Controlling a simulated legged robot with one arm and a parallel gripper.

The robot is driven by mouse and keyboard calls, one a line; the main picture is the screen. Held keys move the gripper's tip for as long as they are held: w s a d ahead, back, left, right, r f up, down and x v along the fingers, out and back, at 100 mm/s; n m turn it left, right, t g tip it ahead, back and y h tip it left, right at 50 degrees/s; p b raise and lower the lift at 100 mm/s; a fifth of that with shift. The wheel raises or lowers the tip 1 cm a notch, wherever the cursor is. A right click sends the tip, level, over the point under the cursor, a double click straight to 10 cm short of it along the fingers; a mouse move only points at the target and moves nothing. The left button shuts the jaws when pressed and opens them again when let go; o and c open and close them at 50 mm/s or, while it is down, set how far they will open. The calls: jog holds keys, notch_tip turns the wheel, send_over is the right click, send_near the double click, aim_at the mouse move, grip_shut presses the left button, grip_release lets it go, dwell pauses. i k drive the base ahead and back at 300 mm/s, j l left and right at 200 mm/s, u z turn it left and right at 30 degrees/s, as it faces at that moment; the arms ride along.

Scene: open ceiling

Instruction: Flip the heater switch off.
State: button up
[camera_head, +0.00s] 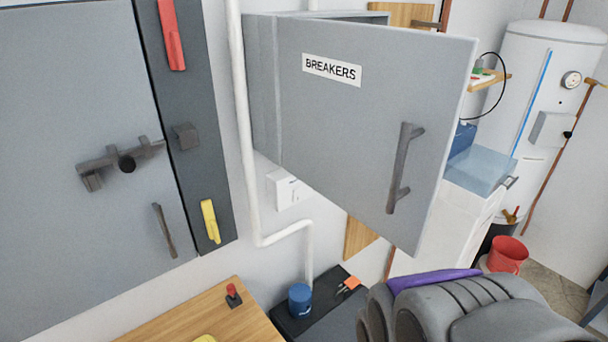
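No switch is clearly marked as the heater's. The grey breaker cabinet (262,95) is on the wall, its door (375,125) labelled BREAKERS swung open toward me, with a dark handle (403,168). The door hides the cabinet's inside. A small white switch plate (287,190) is on the wall below the cabinet. At the far right stands a white water heater (552,70) with a dial and a grey box (550,129) with a dark knob. A grey rounded part, apparently of my arm, fills the bottom right; no gripper fingers show.
A large grey panel (75,220) with latch and handle stands at left. A white pipe (240,130) runs down beside the cabinet. Below are a wooden table (190,318) and a blue can (300,301). A red bucket (507,254) stands at right.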

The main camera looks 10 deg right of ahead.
aim_at(296, 191)
jog(key=i+l+u, duration=0.1)
jog(key=l+u, duration=0.25)
jog(key=l, duration=0.2)
jog(key=l+u, duration=0.3)
jog(key=l, duration=0.2)
jog(key=l+u, duration=0.35)
jog(key=l, duration=0.2)
jog(key=k, duration=0.5)
